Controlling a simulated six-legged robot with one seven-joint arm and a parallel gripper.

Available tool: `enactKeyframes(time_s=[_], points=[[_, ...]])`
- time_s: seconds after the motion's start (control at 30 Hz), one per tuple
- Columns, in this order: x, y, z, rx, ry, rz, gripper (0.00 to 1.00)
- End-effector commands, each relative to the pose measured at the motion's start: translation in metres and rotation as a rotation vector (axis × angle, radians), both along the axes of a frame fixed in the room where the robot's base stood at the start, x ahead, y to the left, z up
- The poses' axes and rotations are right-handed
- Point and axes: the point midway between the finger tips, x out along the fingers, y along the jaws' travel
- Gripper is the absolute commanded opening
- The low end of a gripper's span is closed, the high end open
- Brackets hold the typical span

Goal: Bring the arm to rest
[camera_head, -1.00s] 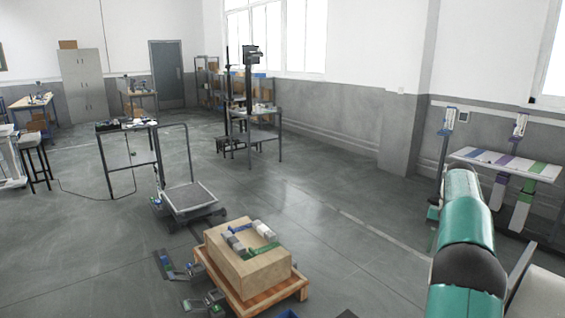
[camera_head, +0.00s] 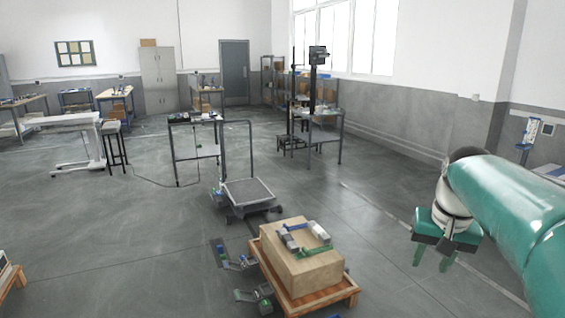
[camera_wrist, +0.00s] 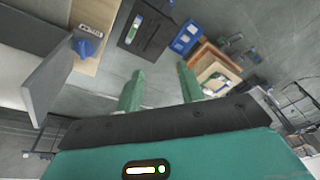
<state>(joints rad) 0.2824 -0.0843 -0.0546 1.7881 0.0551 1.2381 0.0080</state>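My green arm reaches in from the right edge of the head view, with my gripper (camera_head: 434,257) hanging from its end and pointing down over bare floor. Its two green fingers are spread apart. In the wrist view the fingers of my gripper (camera_wrist: 160,88) also stand apart, with only floor between them. Nothing is held.
A cardboard box (camera_head: 301,272) with several small parts on top sits on a wooden pallet (camera_head: 318,300) left of my gripper. A platform cart (camera_head: 248,192) stands behind it. In the wrist view, a black case (camera_wrist: 146,32) and a blue bin (camera_wrist: 186,38) lie ahead.

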Motion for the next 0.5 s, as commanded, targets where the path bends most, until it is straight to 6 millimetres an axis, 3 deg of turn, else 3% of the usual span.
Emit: enactKeyframes(time_s=[0.03, 0.2, 0.5], points=[[-0.012, 0.016, 0.001, -0.008, -0.021, 0.027, 0.38], [-0.048, 0.056, -0.006, -0.036, -0.083, 0.107, 0.38], [-0.116, 0.112, -0.039, -0.081, -0.197, 0.246, 0.38]])
